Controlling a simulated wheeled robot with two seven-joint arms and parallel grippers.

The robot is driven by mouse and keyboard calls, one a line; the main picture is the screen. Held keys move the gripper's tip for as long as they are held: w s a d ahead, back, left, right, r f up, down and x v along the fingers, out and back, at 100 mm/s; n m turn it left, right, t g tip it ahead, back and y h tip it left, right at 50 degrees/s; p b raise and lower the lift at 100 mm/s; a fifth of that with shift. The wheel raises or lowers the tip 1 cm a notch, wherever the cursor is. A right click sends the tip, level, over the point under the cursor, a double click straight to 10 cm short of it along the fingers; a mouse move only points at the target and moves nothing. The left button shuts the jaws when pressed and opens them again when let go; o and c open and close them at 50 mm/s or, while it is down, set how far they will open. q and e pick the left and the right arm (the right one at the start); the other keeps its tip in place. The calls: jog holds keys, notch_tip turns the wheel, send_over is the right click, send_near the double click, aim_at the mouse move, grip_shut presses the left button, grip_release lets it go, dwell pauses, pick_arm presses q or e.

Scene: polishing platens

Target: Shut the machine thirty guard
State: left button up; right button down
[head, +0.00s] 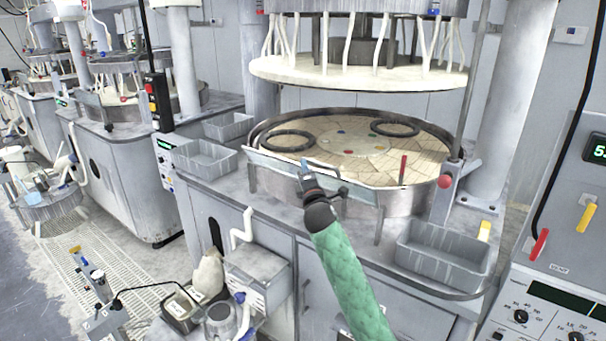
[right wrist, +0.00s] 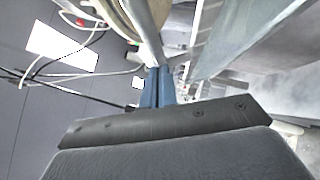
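The polishing machine in the middle has a round platen table (head: 345,148) with two dark rings on it. A low, pale guard panel (head: 268,161) runs along the front rim of this table; I cannot read a machine number. My right gripper (head: 305,167), on the green-sleeved arm, is at the front rim beside the panel; contact is unclear. In the right wrist view its two blue fingers (right wrist: 158,86) are together with no object visible between them. A translucent panel (right wrist: 245,38) shows to the right of the fingers there. My left gripper is not in view.
A pale upper plate (head: 360,73) hangs above the table. Grey bins stand at the front right (head: 440,258) and left (head: 205,158). A red-topped post (head: 445,182) stands at the right rim. A small drawer cabinet (head: 258,275) stands below, at left.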

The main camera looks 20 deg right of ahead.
jog(key=w+d+r, duration=0.1)
jog(key=d, duration=0.1)
jog(key=w+d+r, duration=0.2)
jog(key=shift+w+d+r, duration=0.15)
jog(key=shift+w+d, duration=0.1)
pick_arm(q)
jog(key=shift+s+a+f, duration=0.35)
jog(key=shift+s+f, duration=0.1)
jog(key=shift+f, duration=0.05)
pick_arm(e)
jog(key=shift+w+d+r, duration=0.3)
jog(key=shift+w+d, duration=0.35)
jog(key=shift+d, duration=0.15)
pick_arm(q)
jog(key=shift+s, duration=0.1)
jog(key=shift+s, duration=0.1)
pick_arm(e)
jog(key=shift+a, duration=0.1)
